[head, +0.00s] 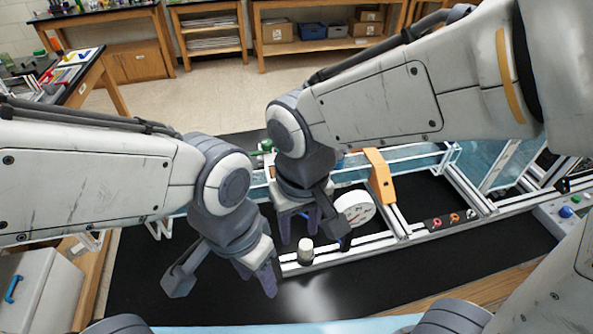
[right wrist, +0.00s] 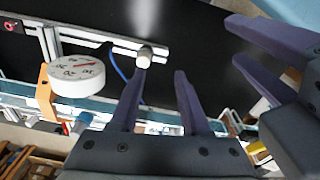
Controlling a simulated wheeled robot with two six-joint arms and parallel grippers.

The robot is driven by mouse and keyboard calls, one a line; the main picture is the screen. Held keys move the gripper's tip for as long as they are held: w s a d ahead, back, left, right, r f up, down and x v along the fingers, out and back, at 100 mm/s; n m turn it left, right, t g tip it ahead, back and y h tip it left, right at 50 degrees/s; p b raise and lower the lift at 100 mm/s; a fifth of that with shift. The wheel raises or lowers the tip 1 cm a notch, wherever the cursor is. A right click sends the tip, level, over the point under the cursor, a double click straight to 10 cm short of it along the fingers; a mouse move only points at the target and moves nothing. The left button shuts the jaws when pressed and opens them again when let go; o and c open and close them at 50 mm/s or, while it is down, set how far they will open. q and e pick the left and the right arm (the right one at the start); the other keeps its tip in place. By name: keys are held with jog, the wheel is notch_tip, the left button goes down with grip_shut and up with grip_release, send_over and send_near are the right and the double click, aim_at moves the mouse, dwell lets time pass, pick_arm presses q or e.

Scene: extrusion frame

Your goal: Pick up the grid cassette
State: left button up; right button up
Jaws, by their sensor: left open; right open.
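I cannot tell for sure which thing is the grid cassette. A white round dial-like disc with dark and red marks (head: 354,208) is at the frame, right of my right gripper; it also shows in the right wrist view (right wrist: 77,79). A small pale cylinder (head: 305,251) stands at the front rail; it also shows in the right wrist view (right wrist: 144,58). My right gripper (head: 299,238) is open and empty, its fingers just above and behind the cylinder in the picture. My left gripper (head: 258,282) is open and empty over the black mat, left of the cylinder.
The aluminium rail (head: 345,250) runs across the black mat (head: 390,289). An orange bracket (head: 380,177) rises right of the disc. Small coloured rings (head: 454,218) sit on the rail, and a button box (head: 565,212) is at the far right. The front mat is clear.

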jog(key=w+a+f+m+t+h+p, duration=0.1)
jog(key=w+m, duration=0.2)
jog(key=w, duration=0.5)
jog(key=w+a+f+m+t+h+p, duration=0.1)
jog(key=w+m, duration=0.3)
jog(key=w, duration=0.3)
jog(key=w+a+f+m+t, duration=0.1)
jog(key=w+m, duration=0.2)
jog(key=w, duration=0.5)
jog(key=shift+w+a+m+h+p, duration=0.15)
jog(key=shift+w+m+h+p, duration=0.15)
jog(key=shift+h+p, duration=0.1)
jog(key=shift+f, duration=0.25)
jog(key=p+x, duration=0.3)
jog(key=x, duration=0.2)
jog(key=shift+w+r, duration=0.15)
jog(key=shift+w, duration=0.05)
jog(key=shift+w+f, duration=0.1)
jog(key=shift+f, duration=0.2)
grip_shut()
